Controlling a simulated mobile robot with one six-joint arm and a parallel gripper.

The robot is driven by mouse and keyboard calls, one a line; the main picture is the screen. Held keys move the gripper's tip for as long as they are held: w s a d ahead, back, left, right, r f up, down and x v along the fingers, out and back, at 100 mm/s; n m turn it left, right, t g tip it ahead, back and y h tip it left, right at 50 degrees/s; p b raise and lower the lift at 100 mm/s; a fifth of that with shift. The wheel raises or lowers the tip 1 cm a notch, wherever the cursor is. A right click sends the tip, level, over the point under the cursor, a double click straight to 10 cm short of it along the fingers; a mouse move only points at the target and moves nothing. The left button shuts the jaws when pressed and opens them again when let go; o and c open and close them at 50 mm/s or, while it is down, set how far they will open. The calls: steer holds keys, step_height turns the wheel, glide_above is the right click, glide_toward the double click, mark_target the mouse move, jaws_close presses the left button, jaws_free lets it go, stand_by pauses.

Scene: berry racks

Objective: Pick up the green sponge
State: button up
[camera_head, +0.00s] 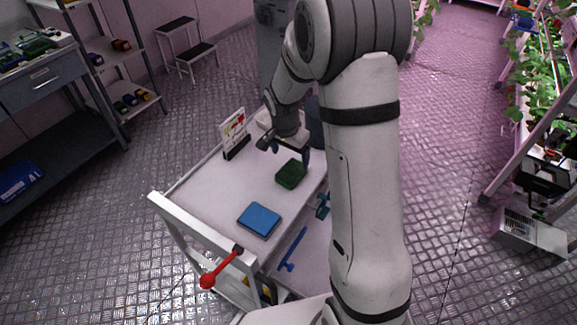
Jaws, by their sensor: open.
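The green sponge (290,175) lies on the white top of a cart (205,195), towards its far right side. It looks like a small dark green block. My gripper (284,150) is open, just beyond and above the sponge, with its fingers pointing down towards the cart top. One fingertip shows close to the sponge's far edge in the picture; I cannot tell whether it touches. Nothing shows between the fingers.
A blue flat block (259,220) lies nearer on the cart. A small sign (234,134) stands at the left edge. A red-knobbed lever (208,281) is at the near end. My arm hides the cart's right side. A step stool (186,45) stands behind.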

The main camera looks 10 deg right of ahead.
mark_target(291, 170)
steer(key=shift+w+f, duration=0.5)
steer(key=shift+f, duration=0.2)
steer(key=shift+w+d+f+p, duration=0.15)
steer(key=shift+f+p, duration=0.4)
steer(key=shift+f, duration=1.4)
steer(key=shift+d+f+p, duration=0.25)
steer(key=shift+f+p, duration=0.3)
steer(key=shift+f, duration=1.4)
steer(key=shift+c, duration=0.4)
steer(key=c, duration=1)
step_height(291, 170, up, 10)
steer(key=shift+r+b, duration=0.1)
steer(key=shift+b, duration=0.75)
